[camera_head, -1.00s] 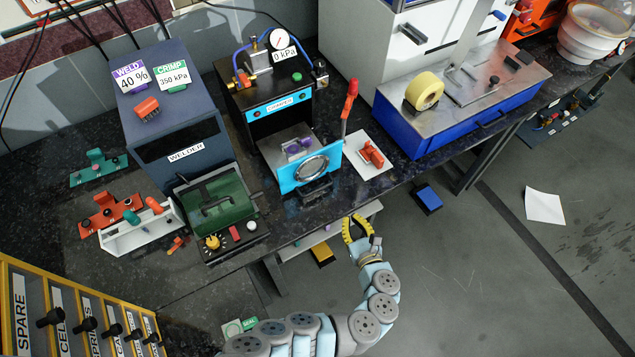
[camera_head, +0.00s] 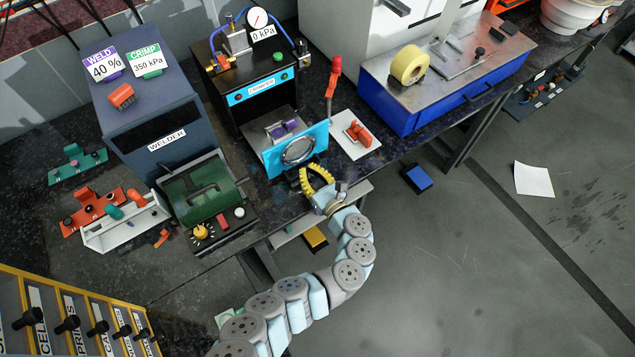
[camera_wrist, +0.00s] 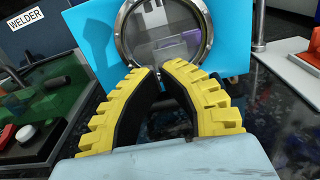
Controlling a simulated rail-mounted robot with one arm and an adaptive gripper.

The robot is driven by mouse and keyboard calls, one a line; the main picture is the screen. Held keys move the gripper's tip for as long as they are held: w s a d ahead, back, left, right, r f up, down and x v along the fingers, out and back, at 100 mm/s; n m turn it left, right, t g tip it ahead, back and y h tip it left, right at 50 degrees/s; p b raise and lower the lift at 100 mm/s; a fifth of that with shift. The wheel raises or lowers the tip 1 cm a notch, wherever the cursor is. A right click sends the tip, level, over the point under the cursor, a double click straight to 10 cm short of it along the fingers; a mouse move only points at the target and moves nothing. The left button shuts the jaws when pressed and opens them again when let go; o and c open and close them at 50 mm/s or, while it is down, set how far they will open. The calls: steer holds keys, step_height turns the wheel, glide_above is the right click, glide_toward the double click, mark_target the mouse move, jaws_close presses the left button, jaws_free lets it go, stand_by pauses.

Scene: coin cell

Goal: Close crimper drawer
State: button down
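The crimper (camera_head: 262,95) is a black machine on the bench, with a blue label strip and a gauge marked 0 kPa. Its drawer stands pulled out. The drawer's cyan front panel (camera_head: 285,162) has a round metal-rimmed window; it fills the upper middle of the wrist view (camera_wrist: 95,40). Purple items (camera_head: 283,129) lie in the drawer behind the panel. My gripper (camera_head: 308,172) is at the panel's lower edge, on its outer side. In the wrist view its yellow fingers (camera_wrist: 160,70) are partly apart with nothing between them. I cannot tell whether they touch the panel.
The welder (camera_head: 150,95) with its green tray (camera_head: 205,190) stands left of the drawer. A red-handled lever (camera_head: 333,78) and a white sheet with a red item (camera_head: 356,133) are right of it. A blue box (camera_head: 440,85) is farther right. Open floor lies in front.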

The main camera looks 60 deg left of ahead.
mark_target(296, 155)
steer(key=shift+s+a+b, duration=0.15)
steer(key=shift+a, duration=1.1)
steer(key=shift+s+a+b, duration=0.1)
steer(key=shift+a+b, duration=0.05)
steer(key=shift+a, duration=1.05)
